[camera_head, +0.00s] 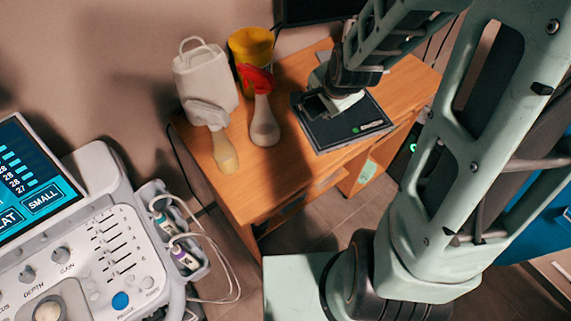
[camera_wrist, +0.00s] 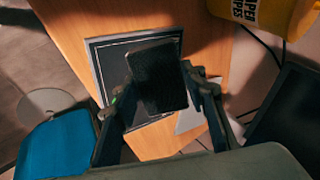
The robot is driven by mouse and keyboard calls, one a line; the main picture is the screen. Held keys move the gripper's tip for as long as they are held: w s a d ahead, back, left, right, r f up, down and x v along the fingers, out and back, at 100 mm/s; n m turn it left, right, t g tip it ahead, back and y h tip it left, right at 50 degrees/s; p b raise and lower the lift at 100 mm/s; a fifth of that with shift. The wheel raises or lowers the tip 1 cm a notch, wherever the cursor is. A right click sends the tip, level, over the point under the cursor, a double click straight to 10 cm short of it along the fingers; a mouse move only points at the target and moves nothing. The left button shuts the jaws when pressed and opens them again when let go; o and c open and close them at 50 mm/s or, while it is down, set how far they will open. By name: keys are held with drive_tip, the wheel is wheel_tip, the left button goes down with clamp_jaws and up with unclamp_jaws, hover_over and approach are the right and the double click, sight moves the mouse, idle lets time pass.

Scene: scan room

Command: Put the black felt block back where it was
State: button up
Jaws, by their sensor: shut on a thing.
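The black felt block (camera_wrist: 158,76) is a dark, rectangular piece with a textured face, between the two fingers of my gripper (camera_wrist: 160,88) in the wrist view. My gripper is shut on it. The pad also shows behind the block in the wrist view (camera_wrist: 108,62). The block is mostly hidden by my gripper in the head view. I cannot tell whether it touches the pad.
Left of the pad stand a red-topped spray bottle (camera_head: 264,126), a second bottle (camera_head: 224,152), a white container (camera_head: 206,78) and a yellow tub (camera_head: 250,46). A monitor (camera_head: 315,10) is behind. The desk's front left is clear. An ultrasound console (camera_head: 100,255) stands at left.

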drive_tip(key=s+d+g+p, duration=0.15)
drive_tip(key=s+g, duration=0.45)
drive_tip(key=s, duration=1.2)
drive_tip(key=p, duration=0.3)
hover_over(285, 167)
drive_tip(key=d, duration=0.1)
drive_tip(key=shift+h, duration=0.4)
drive_tip(key=f, duration=0.8)
drive_tip(key=shift+s+f, duration=0.3)
drive_tip(key=shift+s, duration=0.1)
drive_tip(key=shift+w+a+f, duration=0.35)
drive_tip(key=shift+a+f, duration=0.05)
drive_tip(key=shift+f, duration=0.2)
drive_tip(key=shift+w+f+p, duration=0.1)
drive_tip(key=shift+f+p, duration=0.25)
drive_tip(key=shift+f, duration=1.25)
drive_tip(key=shift+f, duration=0.1)
